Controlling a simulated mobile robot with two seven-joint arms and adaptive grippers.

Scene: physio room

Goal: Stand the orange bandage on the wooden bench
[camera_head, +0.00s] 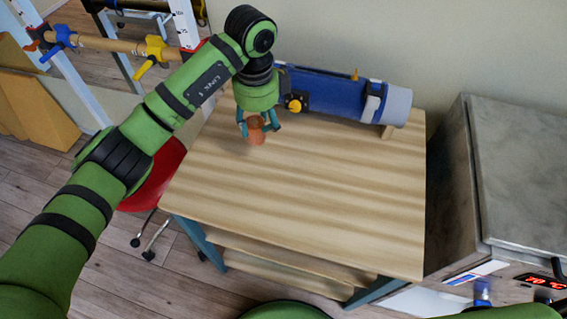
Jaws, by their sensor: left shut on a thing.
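The orange bandage (257,136) is a small roll between the fingers of my left gripper (258,124). The gripper points down and is shut on it. They are over the back left part of the wooden bench (310,190), which has a striped light top. The bandage looks roughly upright. I cannot tell whether its lower end touches the bench top or hangs just above it. The fingers hide part of its sides. My right gripper is not in view.
A blue cylinder (330,92) with a grey end lies along the bench's back edge, close to my left gripper. A grey metal cabinet (520,160) stands to the right. A red stool (160,180) is at the left. The bench's middle and front are clear.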

